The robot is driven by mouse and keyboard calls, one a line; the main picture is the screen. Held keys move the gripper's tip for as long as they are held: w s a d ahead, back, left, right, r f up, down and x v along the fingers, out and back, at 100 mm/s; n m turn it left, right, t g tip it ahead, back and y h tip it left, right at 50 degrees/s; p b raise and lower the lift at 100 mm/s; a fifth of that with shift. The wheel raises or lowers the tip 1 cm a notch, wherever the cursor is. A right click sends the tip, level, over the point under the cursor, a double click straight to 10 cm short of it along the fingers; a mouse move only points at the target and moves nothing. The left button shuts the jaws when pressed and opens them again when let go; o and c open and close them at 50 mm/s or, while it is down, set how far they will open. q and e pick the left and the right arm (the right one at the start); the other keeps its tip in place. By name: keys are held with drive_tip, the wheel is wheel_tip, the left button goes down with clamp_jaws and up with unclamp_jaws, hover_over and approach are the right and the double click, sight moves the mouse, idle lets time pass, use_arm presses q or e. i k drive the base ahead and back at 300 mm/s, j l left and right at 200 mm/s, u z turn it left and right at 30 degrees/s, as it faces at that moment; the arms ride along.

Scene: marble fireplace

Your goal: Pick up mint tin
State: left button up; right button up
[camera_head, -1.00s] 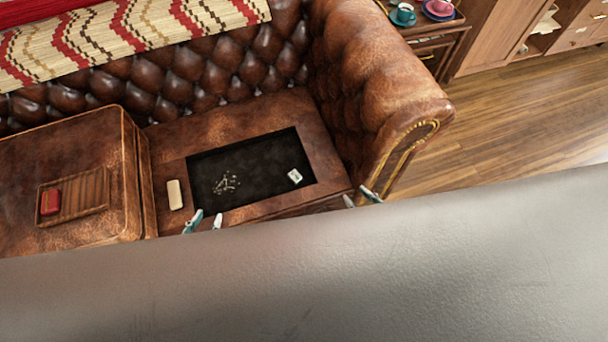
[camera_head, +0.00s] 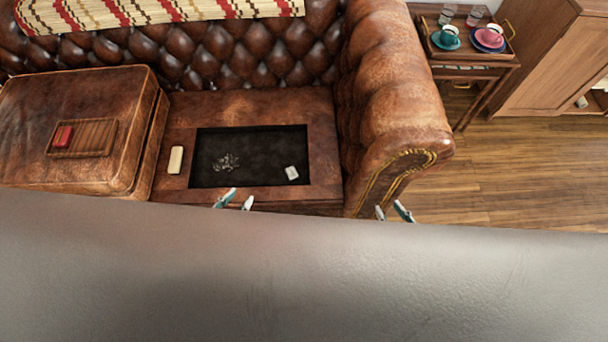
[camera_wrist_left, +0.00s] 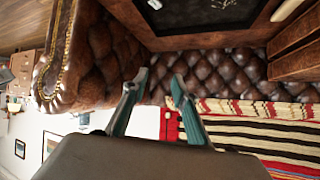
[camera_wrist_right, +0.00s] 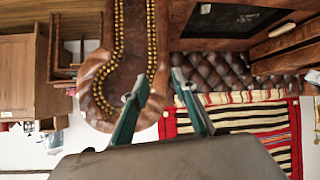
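A small white box with a dark mark (camera_head: 291,173), perhaps the mint tin, lies at the right of the black recess in the sofa's seat base. It also shows in the left wrist view (camera_wrist_left: 155,4) and right wrist view (camera_wrist_right: 205,9). A small red box (camera_head: 64,137) sits on a slatted wooden tray on the left cushion; I cannot tell for sure which is the tin. My left gripper (camera_head: 240,194) is open and empty at the seat's front edge. My right gripper (camera_head: 389,207) is open and empty in front of the sofa arm.
A cream block (camera_head: 176,160) lies left of the black recess (camera_head: 205,180), which holds small scattered bits (camera_head: 226,162). The sofa arm (camera_head: 392,90) rises on the right. A side table with cups (camera_head: 447,37) stands beyond it. Open wooden floor (camera_head: 500,180) lies right.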

sight(291, 172)
drive_tip(key=l, duration=1.7)
